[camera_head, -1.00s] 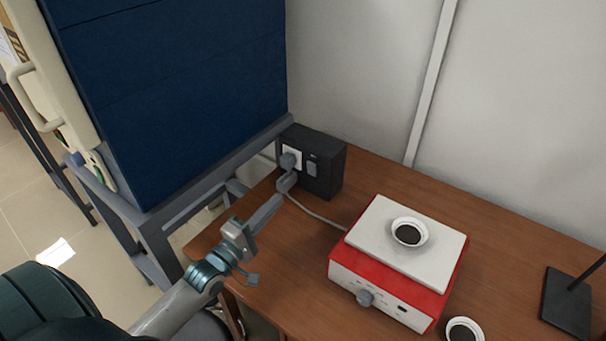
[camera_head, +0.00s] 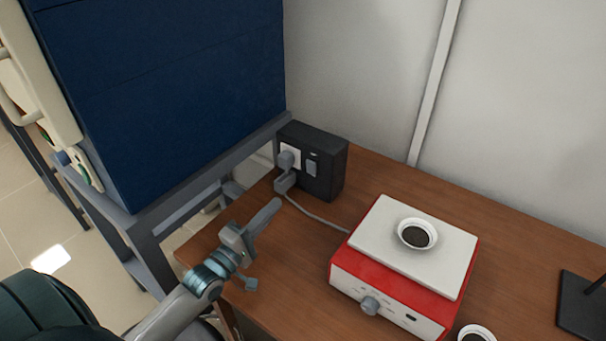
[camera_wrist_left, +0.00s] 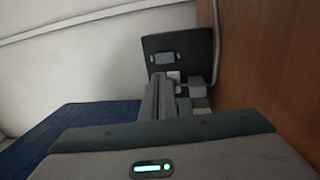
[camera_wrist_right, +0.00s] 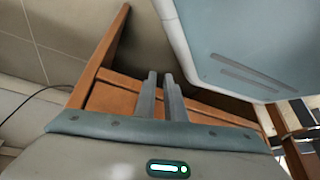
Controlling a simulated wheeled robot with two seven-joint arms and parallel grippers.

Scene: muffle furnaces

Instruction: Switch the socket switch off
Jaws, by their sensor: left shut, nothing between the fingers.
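The black socket box (camera_head: 334,168) stands at the back left of the wooden table. Its light socket switch (camera_head: 311,169) is on the front face, right of a grey plug (camera_head: 286,160); I cannot tell its setting. My left gripper (camera_head: 276,204) is shut and empty, a little in front of and below the plug, apart from the box. In the left wrist view, the socket box (camera_wrist_left: 198,47) and switch (camera_wrist_left: 163,58) lie beyond my fingers. My right gripper (camera_wrist_right: 160,80) is empty, with a narrow gap between its fingers; it is outside the head view.
A red hot plate (camera_head: 390,287) with a white top and a small dish (camera_head: 417,234) stands right of the box. A cable (camera_head: 318,217) runs between them. A blue cabinet (camera_head: 170,85) on a grey frame stands left. A dark stand (camera_head: 583,305) is at right.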

